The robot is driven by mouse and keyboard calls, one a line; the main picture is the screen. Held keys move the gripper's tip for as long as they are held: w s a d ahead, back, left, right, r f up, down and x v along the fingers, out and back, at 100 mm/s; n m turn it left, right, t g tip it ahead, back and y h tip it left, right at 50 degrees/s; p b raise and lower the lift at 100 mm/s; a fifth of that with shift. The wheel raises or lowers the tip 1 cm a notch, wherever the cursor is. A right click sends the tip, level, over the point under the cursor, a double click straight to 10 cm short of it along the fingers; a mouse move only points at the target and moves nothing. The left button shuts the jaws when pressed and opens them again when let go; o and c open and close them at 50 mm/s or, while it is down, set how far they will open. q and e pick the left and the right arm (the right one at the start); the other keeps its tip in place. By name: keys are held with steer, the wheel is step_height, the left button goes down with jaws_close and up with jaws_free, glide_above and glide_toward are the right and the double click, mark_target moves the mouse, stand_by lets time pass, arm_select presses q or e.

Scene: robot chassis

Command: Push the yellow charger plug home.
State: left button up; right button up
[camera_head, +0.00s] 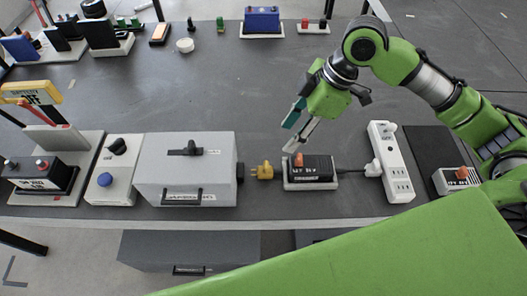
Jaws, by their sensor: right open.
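The yellow charger plug (262,171) sits on the table between the grey box (186,185) and the black charger unit (311,168). A dark socket (240,171) sticks out from the right side of the grey box. A small gap seems to show between plug and socket; how far it is seated I cannot tell. My right gripper (293,132) is open and empty, above and slightly right of the plug, with its fingers pointing down-left. My left gripper is not in view.
A white power strip (391,162) stands right of the charger, with a cable running between them. The table's middle (215,90) is clear. Several devices line the far edge.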

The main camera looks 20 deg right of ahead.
mark_target(267, 165)
steer(key=x, duration=1.3)
steer(key=shift+s+f+p, duration=0.15)
steer(key=shift+f+p, duration=0.2)
steer(key=shift+p, duration=0.05)
